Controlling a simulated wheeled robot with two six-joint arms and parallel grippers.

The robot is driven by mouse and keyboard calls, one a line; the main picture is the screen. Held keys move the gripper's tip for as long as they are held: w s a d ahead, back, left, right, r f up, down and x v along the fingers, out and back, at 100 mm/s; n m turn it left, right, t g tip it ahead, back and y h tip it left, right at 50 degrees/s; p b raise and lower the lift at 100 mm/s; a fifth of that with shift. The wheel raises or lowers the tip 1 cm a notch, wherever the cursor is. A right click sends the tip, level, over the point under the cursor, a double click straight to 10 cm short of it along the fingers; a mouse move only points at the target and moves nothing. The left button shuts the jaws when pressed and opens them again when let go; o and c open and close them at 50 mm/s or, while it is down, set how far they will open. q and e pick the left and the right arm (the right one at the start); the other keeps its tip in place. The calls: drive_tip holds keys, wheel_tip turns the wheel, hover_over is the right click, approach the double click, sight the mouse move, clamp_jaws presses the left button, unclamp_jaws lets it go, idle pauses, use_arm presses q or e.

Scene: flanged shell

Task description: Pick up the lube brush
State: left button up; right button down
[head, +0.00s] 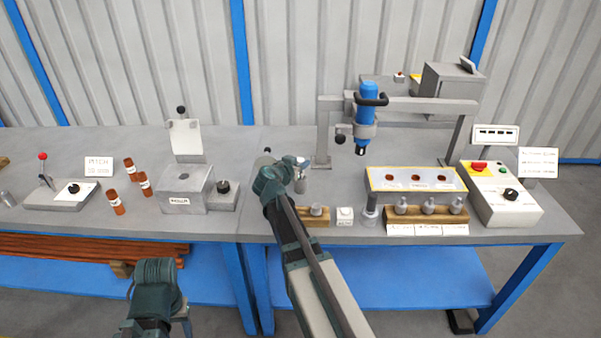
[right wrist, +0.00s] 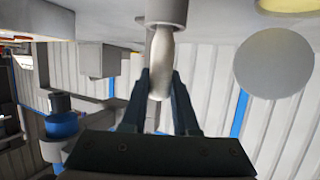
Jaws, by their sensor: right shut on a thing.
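In the right wrist view a pale, rounded handle (right wrist: 160,62), apparently the lube brush, extends out of a short grey cylinder (right wrist: 166,12). My right gripper (right wrist: 160,85) has its two dark fingers closed on either side of this handle. In the head view my right gripper (head: 301,163) is over the middle of the bench, and the arm behind it hides much of that spot. The brush's bristle end is hidden. Of my left arm only a dark link shows at the lower left of the head view; its fingers are not seen.
A wooden block with a grey plug (head: 316,213) and a small white block (head: 344,216) lie close to my right arm. A blue tool (head: 366,115) hangs on a grey frame (head: 430,105). Brown bottles (head: 116,203) and a grey box (head: 186,188) stand left.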

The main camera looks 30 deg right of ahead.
wheel_tip(320, 180, up, 10)
drive_tip(key=p, duration=1)
use_arm(q)
wheel_tip(320, 180, up, 10)
drive_tip(key=shift+a, duration=0.1)
